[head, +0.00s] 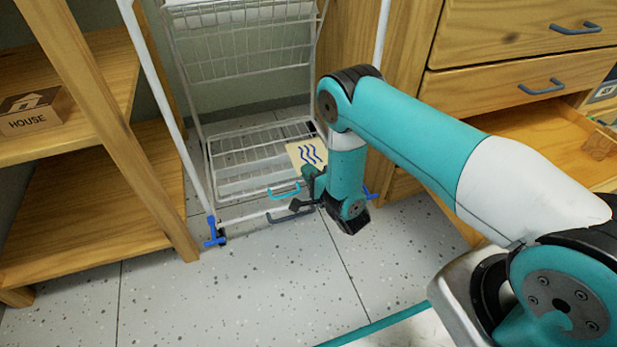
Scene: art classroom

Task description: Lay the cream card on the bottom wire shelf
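The cream card (304,154), marked with dark blue wavy lines, shows at the right side of the bottom wire shelf (232,166). My arm hides its right part, and I cannot tell whether it lies flat on the wires. My gripper (285,204) is low at the front edge of this shelf, in front of and below the card in the picture. Its two fingers, one light blue and one dark, point left and stand apart with nothing visible between them.
The white wire rack has another basket (240,45) above. A wooden shelf unit (95,185) with a HOUSE block (35,113) stands left. Wooden drawers (520,90) stand right, with a lower one (535,135) pulled out. A blue foot (213,232) is at the rack's front left. Floor (230,290) in front is clear.

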